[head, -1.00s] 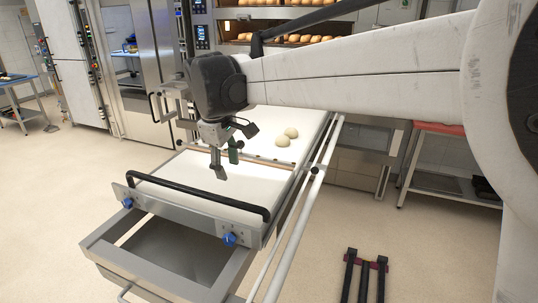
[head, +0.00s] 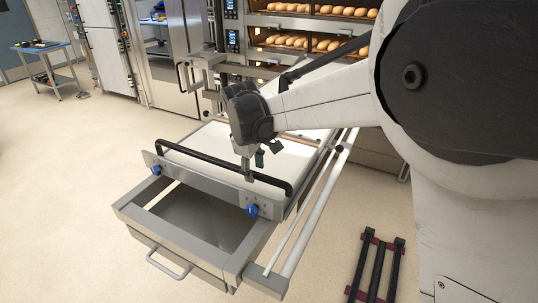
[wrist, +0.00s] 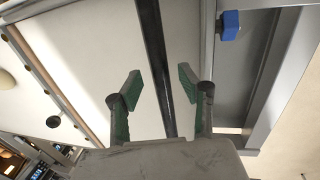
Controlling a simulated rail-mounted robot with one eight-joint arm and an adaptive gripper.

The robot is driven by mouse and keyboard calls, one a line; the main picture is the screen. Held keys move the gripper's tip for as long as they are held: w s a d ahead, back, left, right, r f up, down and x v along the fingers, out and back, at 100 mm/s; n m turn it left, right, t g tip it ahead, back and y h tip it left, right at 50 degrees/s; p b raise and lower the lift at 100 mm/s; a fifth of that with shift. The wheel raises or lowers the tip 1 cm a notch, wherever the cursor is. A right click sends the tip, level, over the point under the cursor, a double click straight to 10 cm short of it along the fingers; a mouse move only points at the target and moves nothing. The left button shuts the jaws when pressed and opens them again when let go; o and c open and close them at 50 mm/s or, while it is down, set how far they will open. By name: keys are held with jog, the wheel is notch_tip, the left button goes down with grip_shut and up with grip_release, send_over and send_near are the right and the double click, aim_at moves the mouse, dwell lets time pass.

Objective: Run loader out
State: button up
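The loader has a white belt (head: 205,147) with a metal front plate (head: 205,185) and a black handle bar (head: 210,169). In the head view my gripper (head: 252,167) is at the right part of this bar. In the wrist view my gripper (wrist: 160,86) is open, with green-padded fingers spread on either side of the black bar (wrist: 152,40). I see a gap between the bar and both pads. The gripper holds nothing. My arm hides the far right part of the belt.
Blue knobs (head: 252,210) stick out from the front plate. An open metal drawer frame (head: 200,225) lies below it. Deck ovens with loaves (head: 300,40) stand behind. A dark rack (head: 378,265) is on the floor at right. Floor at front left is clear.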

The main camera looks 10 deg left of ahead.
jog(key=shift+w+f, duration=0.15)
jog(key=shift+f, duration=0.55)
jog(key=shift+c, duration=0.4)
grip_shut()
